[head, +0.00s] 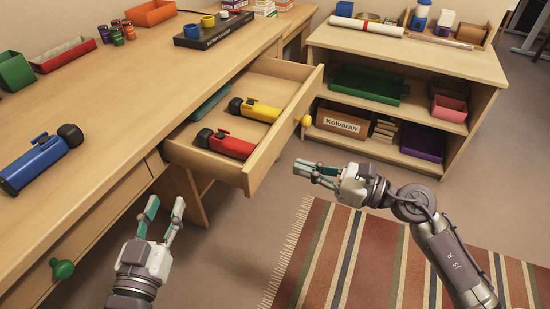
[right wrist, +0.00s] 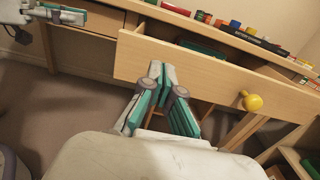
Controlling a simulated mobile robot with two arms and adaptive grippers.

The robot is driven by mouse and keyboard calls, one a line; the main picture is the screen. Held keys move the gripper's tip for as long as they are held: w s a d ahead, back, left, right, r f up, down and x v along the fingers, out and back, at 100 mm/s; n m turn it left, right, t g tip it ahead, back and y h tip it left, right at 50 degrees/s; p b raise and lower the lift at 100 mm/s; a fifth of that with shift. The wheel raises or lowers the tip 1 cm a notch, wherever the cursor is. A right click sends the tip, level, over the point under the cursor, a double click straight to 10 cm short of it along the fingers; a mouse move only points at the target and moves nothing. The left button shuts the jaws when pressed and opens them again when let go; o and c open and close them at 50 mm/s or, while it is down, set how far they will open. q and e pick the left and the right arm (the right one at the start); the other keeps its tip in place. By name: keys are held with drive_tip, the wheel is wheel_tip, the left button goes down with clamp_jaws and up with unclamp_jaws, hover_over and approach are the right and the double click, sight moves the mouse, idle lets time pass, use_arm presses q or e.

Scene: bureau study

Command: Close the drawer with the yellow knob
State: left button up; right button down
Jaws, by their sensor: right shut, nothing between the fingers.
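The wooden drawer (head: 252,172) with the yellow knob (head: 306,121) is pulled out from the desk. Inside lie a red object (head: 225,144), a yellow object (head: 254,108) and a teal item (head: 211,102). In the right wrist view the drawer front (right wrist: 205,70) spans the upper middle, with the yellow knob (right wrist: 252,102) to the right. My right gripper (head: 296,168) is shut and empty, in front of the drawer front and below the knob; it also shows in the right wrist view (right wrist: 162,68). My left gripper (head: 166,203) is open and empty, left of the drawer.
A drawer with a green knob (head: 62,268) is at the lower left of the desk (head: 110,110). A blue object (head: 38,164) lies on the desktop. A low shelf (head: 420,55) stands behind the drawer to the right. A striped rug (head: 390,265) covers open floor.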

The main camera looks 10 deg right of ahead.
sight(264, 155)
drive_tip(key=x, duration=0.6)
drive_tip(key=shift+w+a, duration=0.25)
drive_tip(key=shift+a, duration=0.05)
drive_tip(key=p+x, duration=0.2)
drive_tip(key=x, duration=0.9)
drive_tip(key=shift+r, duration=0.15)
drive_tip(key=x, duration=0.6)
drive_tip(key=shift+a, duration=0.1)
drive_tip(key=x, duration=0.5)
drive_tip(key=shift+w+a+f, duration=0.15)
drive_tip(key=shift+w+f, duration=0.1)
drive_tip(key=shift+w+a, duration=0.3)
drive_tip(key=shift+a, duration=0.1)
use_arm(q)
drive_tip(key=a+f+g+y, duration=0.1)
drive_tip(key=a+f+g, duration=0.2)
drive_tip(key=f, duration=0.3)
drive_tip(key=shift+s+f+g+y, duration=0.3)
drive_tip(key=shift+s+g, duration=0.15)
drive_tip(key=shift+g, duration=0.25)
use_arm(e)
drive_tip(key=shift+r, duration=0.25)
